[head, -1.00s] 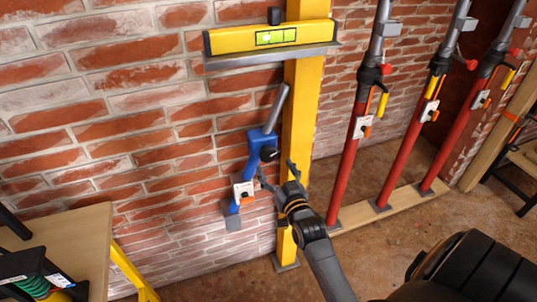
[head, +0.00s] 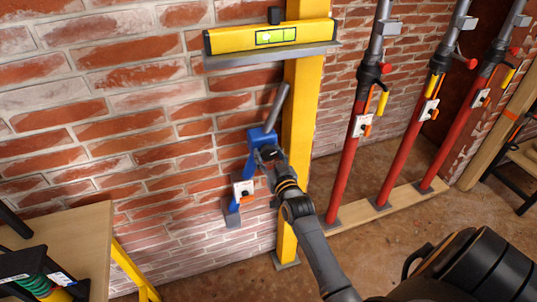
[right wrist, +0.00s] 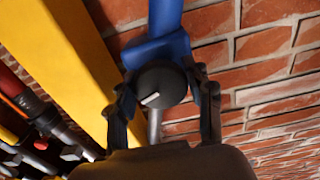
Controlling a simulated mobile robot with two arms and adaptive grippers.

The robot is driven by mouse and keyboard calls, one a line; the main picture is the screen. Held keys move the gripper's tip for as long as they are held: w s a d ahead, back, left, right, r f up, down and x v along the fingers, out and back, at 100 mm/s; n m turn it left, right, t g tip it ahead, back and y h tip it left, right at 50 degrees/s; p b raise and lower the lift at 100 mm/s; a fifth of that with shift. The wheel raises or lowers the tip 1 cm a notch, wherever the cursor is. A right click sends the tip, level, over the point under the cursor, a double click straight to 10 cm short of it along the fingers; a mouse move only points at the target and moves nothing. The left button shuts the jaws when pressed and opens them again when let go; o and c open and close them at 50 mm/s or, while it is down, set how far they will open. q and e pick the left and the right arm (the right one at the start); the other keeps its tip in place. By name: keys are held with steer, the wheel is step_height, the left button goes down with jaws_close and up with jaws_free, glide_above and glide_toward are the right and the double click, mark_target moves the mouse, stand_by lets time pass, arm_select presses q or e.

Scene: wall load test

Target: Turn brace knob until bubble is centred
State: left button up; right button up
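A blue brace (head: 257,155) with a grey rod leans beside the yellow post against the brick wall. Its round black knob (right wrist: 160,86) bears a white mark in the right wrist view. My right gripper (right wrist: 160,80) has one finger on each side of the knob; it looks open, with firm contact not visible. In the head view my right gripper (head: 268,158) covers most of the knob. A yellow spirit level (head: 222,43) sits on a grey ledge at the post's top. Its green vial (head: 276,36) shows a pale bubble left of the middle.
The yellow post (head: 300,110) stands right beside the brace. Several red props (head: 345,170) stand on a wooden plank (head: 358,210) at the right. A wooden table (head: 70,235) is at the lower left. The floor between is clear.

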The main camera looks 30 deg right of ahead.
steer(key=shift+m, duration=0.3)
steer(key=shift+r+m+p, duration=0.1)
steer(key=shift+m+p, duration=0.55)
steer(key=shift+m, duration=0.55)
steer(key=shift+a+m+p, duration=0.1)
steer(key=shift+m+p, duration=0.4)
steer(key=shift+m, duration=1.7)
steer(key=o, duration=1.1)
